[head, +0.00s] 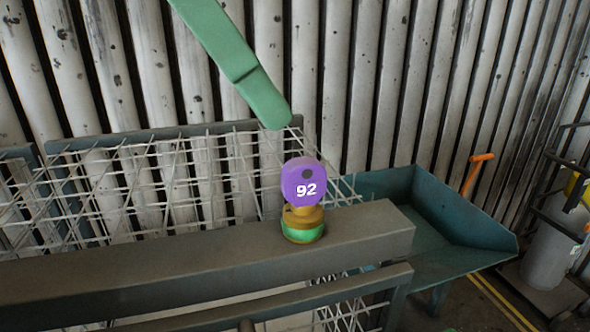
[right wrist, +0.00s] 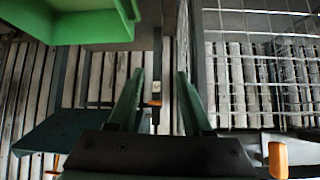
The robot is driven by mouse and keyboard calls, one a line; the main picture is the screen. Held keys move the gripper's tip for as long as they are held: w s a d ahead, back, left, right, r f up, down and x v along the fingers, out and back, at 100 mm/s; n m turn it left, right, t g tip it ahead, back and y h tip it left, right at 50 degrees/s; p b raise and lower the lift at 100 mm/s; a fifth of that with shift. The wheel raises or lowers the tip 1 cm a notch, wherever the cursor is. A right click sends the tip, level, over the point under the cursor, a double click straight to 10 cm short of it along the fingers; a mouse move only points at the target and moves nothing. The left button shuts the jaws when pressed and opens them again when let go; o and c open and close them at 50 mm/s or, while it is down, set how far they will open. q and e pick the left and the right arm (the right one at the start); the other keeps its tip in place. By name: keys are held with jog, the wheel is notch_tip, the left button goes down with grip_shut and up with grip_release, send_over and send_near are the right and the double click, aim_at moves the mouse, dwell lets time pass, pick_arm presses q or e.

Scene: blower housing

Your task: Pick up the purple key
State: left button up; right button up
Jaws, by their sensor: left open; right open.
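The purple key (head: 303,182) has a round head marked "92" in white. It stands upright in a brass-coloured lock (head: 303,217) with a green ring at its base, on a grey beam. A long green finger, which appears to be part of my left gripper (head: 272,100), comes down from the top of the head view. Its tip is above and slightly left of the key, apart from it in the picture. The other finger is not visible. My right gripper (right wrist: 158,100) shows in the right wrist view with two dark green fingers spread and nothing between them.
The grey beam (head: 130,255) crosses the front. A wire mesh (head: 150,190) stands behind it, before ribbed wall panels (head: 400,80). A teal tray (head: 455,215) is at right, with an orange handle (head: 480,158) behind it. A bright green object (right wrist: 70,25) fills the right wrist view's upper left.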

aim_at(322, 188)
pick_arm(q)
jog(key=x, duration=0.4)
jog(key=shift+s+d+f, duration=0.1)
jog(key=shift+d+f, duration=0.15)
jog(key=shift+f, duration=0.05)
jog(key=shift+w+a+x, duration=0.1)
jog(key=shift+x, duration=1.45)
jog(key=shift+w+a+x, duration=0.1)
jog(key=shift+x, duration=1.45)
jog(key=shift+f, duration=0.1)
grip_shut()
